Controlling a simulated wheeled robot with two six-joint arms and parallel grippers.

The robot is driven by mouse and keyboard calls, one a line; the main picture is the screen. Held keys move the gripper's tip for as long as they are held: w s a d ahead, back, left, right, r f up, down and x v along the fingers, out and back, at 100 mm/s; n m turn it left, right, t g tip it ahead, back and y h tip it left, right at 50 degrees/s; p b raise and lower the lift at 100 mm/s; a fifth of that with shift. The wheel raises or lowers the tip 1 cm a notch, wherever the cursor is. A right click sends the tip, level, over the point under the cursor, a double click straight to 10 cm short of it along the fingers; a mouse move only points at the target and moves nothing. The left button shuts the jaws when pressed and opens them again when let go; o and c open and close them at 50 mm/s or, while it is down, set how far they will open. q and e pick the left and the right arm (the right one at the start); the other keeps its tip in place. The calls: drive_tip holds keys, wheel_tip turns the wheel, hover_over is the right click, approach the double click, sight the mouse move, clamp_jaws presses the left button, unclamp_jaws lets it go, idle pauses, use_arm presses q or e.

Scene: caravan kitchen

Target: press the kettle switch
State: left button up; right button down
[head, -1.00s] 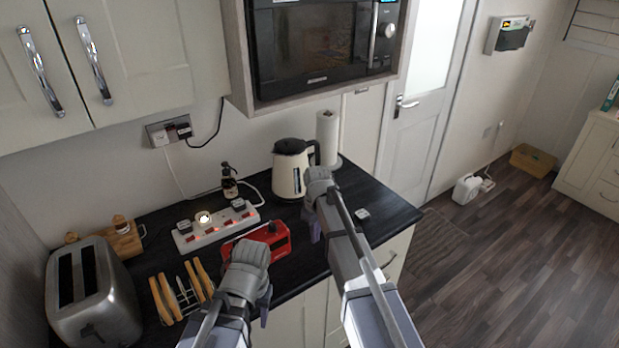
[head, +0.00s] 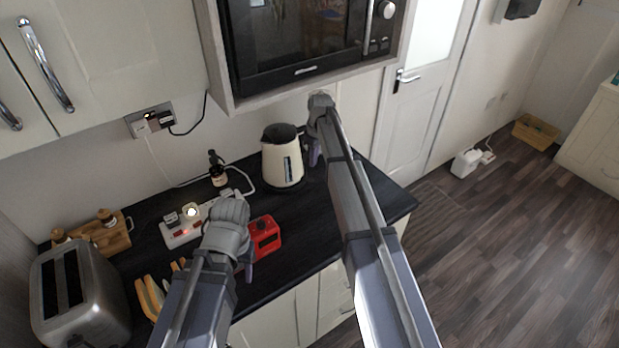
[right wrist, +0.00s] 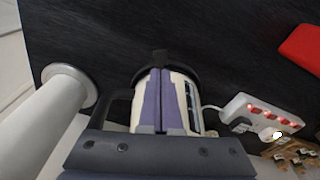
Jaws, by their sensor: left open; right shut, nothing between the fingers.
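The cream kettle (head: 284,165) with a dark lid stands on the black counter below the microwave. My right gripper (head: 315,156) is shut and empty at the kettle's right, covering its handle side in the head view. In the right wrist view the shut purple fingers (right wrist: 160,80) overlap the middle of the kettle (right wrist: 182,92), with its dark handle (right wrist: 113,112) to their left. I cannot tell whether they touch it. The kettle switch cannot be made out.
A white power strip (head: 178,238) with lit switches and a dark bottle (head: 217,172) lie left of the kettle. A toaster (head: 88,310) and toast rack stand further left. A white paper roll (right wrist: 50,125) stands beside the kettle. The microwave (head: 300,45) hangs above.

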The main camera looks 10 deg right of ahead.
sight(311, 180)
use_arm(q)
drive_tip(key=shift+f, duration=0.15)
use_arm(e)
drive_tip(key=shift+f, duration=0.1)
use_arm(q)
wheel_tip(311, 180, down, 7)
drive_tip(key=b, duration=0.7)
use_arm(e)
drive_tip(key=f, duration=0.7)
drive_tip(key=shift+w+a, duration=0.2)
drive_tip(key=shift+w, duration=0.05)
drive_tip(key=shift+r, duration=0.1)
